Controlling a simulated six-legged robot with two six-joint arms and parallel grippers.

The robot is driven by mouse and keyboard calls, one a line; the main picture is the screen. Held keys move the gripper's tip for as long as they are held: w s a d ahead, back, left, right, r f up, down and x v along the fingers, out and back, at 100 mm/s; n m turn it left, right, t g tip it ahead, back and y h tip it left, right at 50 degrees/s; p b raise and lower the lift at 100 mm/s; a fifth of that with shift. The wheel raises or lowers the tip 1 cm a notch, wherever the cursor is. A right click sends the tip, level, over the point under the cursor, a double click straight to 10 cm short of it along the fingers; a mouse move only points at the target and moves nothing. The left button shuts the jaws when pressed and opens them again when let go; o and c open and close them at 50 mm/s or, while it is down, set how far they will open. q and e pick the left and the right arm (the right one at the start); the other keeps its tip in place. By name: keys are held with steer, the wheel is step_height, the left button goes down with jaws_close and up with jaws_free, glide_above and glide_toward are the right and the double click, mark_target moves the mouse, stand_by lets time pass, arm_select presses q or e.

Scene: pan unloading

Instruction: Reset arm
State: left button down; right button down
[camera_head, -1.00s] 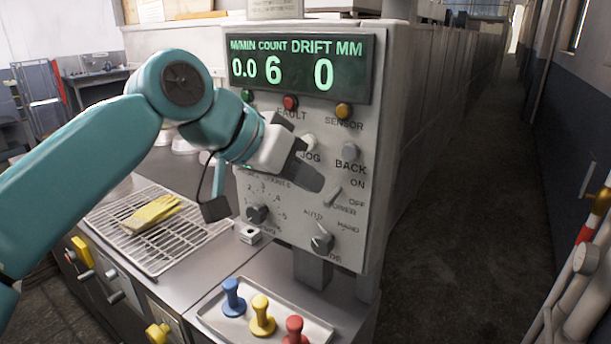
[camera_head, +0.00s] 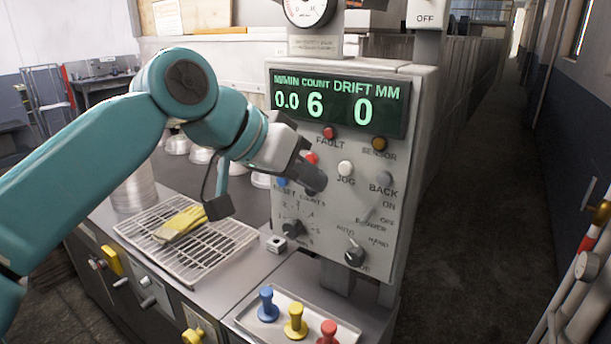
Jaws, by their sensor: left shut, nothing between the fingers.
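My left arm comes in from the left. Its left gripper (camera_head: 316,180) is shut and empty, in front of the control panel (camera_head: 375,275). The fingertips overlap the panel's left half in the picture, near a red button (camera_head: 311,158) and a blue button (camera_head: 282,181). I cannot tell whether they touch the panel. The display (camera_head: 340,103) on the panel reads 0.0, 6 and 0. My right gripper is not in view.
A wire rack (camera_head: 190,262) with yellow gloves (camera_head: 181,224) lies left of the panel. A tray (camera_head: 247,318) with blue, yellow and red stamp-like knobs is below. Round pans (camera_head: 177,144) stand behind my arm. A clear aisle (camera_head: 470,220) runs on the right.

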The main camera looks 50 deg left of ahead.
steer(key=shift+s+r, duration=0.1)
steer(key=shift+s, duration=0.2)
